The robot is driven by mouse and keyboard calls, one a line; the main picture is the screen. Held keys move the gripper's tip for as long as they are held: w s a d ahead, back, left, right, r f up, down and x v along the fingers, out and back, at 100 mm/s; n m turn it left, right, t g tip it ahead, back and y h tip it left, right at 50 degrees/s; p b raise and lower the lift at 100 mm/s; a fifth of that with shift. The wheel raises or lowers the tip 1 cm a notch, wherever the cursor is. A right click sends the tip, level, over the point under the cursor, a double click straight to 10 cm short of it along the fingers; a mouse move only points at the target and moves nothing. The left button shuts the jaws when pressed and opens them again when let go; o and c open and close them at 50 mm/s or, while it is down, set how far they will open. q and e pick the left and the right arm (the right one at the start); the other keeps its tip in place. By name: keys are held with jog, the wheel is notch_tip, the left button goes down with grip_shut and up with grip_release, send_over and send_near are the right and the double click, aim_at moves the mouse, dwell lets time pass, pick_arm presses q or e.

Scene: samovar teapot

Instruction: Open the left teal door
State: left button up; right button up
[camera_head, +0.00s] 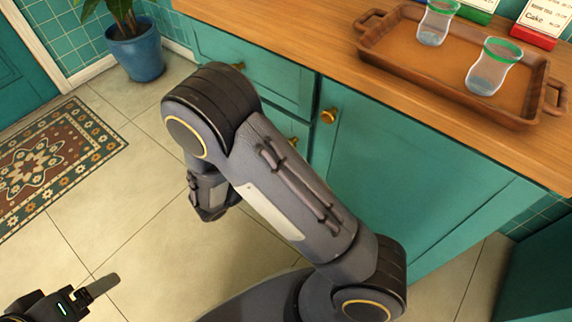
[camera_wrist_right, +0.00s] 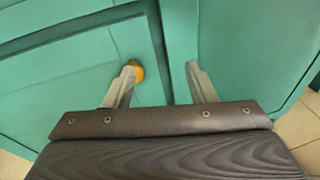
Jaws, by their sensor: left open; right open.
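The teal cabinet door (camera_head: 405,165) is closed under the wooden counter, with a brass knob (camera_head: 328,116) near its upper left corner. Teal drawer fronts (camera_head: 265,75) are left of it, partly hidden by my right arm. In the right wrist view, my right gripper (camera_wrist_right: 161,76) is open before teal panels. A brass knob (camera_wrist_right: 137,70) is beside its left fingertip, partly covered; I cannot tell whether they touch. My left gripper (camera_head: 100,286) is open at the lower left, over the floor, away from the cabinet and partly cut off.
A wooden tray (camera_head: 400,75) with two green-rimmed glasses (camera_head: 492,68) is on the counter (camera_head: 290,40). A blue plant pot (camera_head: 136,52) stands at the back left. A patterned rug (camera_head: 60,160) lies at the left. The tiled floor between rug and cabinet is clear.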

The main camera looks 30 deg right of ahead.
notch_tip(320, 180, down, 4)
jog(key=w+a+n+t+h+b, duration=0.1)
jog(key=w+a+n+t+b, duration=0.1)
jog(key=w+n+t, duration=0.1)
pick_arm(q)
notch_tip(320, 180, down, 5)
jog(key=shift+f+b, duration=0.1)
jog(key=shift+b, duration=0.7)
pick_arm(e)
jog(key=x, duration=0.7)
jog(key=shift+r, duration=0.25)
jog(key=shift+s, duration=0.15)
grip_shut()
